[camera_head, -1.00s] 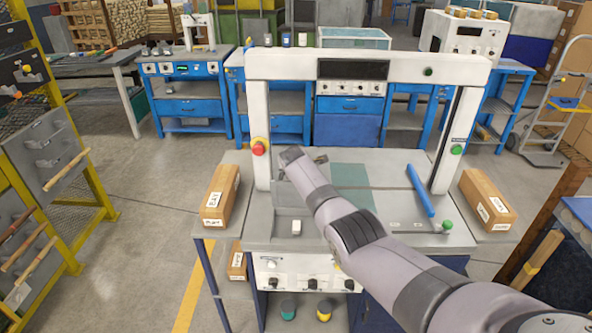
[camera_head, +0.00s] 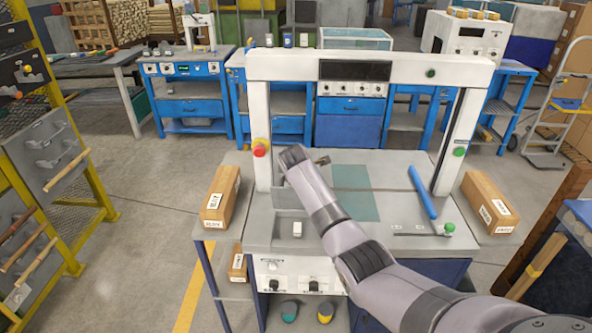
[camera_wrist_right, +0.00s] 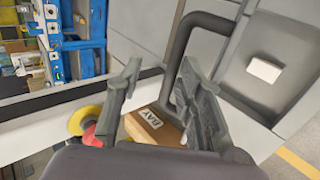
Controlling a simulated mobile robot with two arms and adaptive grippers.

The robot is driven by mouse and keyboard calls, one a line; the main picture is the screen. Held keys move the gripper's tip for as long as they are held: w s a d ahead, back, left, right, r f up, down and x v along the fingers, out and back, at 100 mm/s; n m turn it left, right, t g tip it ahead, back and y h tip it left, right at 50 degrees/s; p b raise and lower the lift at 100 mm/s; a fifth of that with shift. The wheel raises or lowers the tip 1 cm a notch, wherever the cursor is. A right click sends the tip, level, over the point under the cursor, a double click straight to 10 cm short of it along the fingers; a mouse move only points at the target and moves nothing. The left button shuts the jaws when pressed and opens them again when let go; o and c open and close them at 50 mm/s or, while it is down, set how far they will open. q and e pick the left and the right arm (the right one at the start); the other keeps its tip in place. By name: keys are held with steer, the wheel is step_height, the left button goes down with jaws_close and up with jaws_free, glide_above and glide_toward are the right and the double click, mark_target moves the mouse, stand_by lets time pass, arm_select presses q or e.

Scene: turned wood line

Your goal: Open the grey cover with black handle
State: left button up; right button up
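The black handle (camera_wrist_right: 181,50) shows in the right wrist view as a thick dark bent bar. Grey panel surface (camera_wrist_right: 224,60) lies beside and behind it, seemingly the grey cover. In the head view the grey cover (camera_head: 289,198) is at the left of the machine bed, partly behind my right arm. My right gripper (camera_wrist_right: 160,100) is open, with fingers apart. The handle's lower part appears between the fingers, closer to the right-hand finger; contact cannot be told. In the head view my wrist hides most of this gripper. My left gripper is not in view.
The white machine frame (camera_head: 366,66) arches over the bed. A red knob (camera_head: 260,149) on its left post is close to my gripper. A white block (camera_head: 297,229), a blue bar (camera_head: 422,192) and wooden boxes (camera_head: 220,197) are around the bed.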

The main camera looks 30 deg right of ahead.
steer(key=v, duration=0.7)
stand_by(0.4)
